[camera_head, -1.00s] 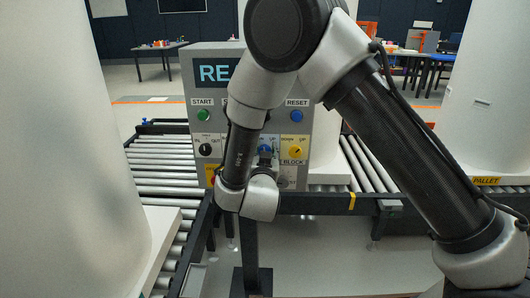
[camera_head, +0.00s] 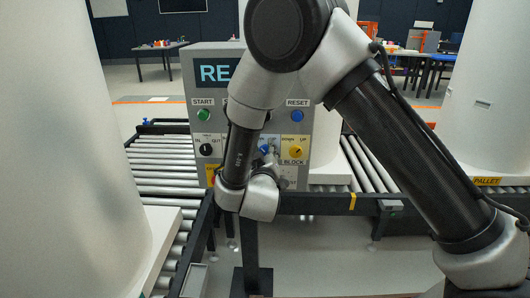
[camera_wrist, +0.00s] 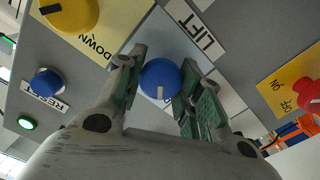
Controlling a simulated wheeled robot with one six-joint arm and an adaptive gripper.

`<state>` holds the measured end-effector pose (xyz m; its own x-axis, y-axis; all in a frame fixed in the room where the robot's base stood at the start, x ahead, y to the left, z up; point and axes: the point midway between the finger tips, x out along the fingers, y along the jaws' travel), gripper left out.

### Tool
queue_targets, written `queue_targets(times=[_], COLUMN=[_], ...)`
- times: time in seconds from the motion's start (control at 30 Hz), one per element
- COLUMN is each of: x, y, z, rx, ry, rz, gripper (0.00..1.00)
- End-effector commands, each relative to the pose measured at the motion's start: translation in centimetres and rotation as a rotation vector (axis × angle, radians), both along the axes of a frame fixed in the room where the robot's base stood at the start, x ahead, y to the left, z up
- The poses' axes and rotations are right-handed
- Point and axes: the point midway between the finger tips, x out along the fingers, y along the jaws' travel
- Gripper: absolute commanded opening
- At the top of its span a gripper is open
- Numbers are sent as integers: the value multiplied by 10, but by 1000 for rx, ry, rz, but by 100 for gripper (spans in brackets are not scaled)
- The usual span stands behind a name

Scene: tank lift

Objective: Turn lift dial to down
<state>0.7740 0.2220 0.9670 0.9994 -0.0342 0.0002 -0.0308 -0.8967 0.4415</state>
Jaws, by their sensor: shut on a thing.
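The lift dial is a round blue knob (camera_wrist: 160,78) with a white pointer mark, on a light blue plate beside a LIFT label (camera_wrist: 192,30) in the wrist view. Its pointer faces the bottom of that picture. My gripper (camera_wrist: 160,85) has its green-padded fingers on both sides of the knob, shut on it. In the head view, the gripper (camera_head: 267,156) is at the front of the grey control panel (camera_head: 225,130), and my arm covers much of the panel. The lift dial's own position labels are hidden or unreadable.
A yellow dial (camera_wrist: 68,12) with a DOWN label sits close to the fingers. Roller conveyors (camera_head: 160,165) and large white tanks flank the panel.

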Motion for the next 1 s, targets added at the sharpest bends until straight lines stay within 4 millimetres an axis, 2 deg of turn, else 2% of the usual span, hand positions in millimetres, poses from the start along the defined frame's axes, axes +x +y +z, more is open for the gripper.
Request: queue_targets(times=[0.4,0.43,0.53,0.87,1.0], x=[0,0,0,-1,-15], y=[0,0,0,0,2], z=[-1,-1,-1,0,0], rx=[-8,-8,-8,-7,-8], ry=[3,3,3,1,1], rz=[0,0,0,1,4], gripper=[12,39,58,58,58])
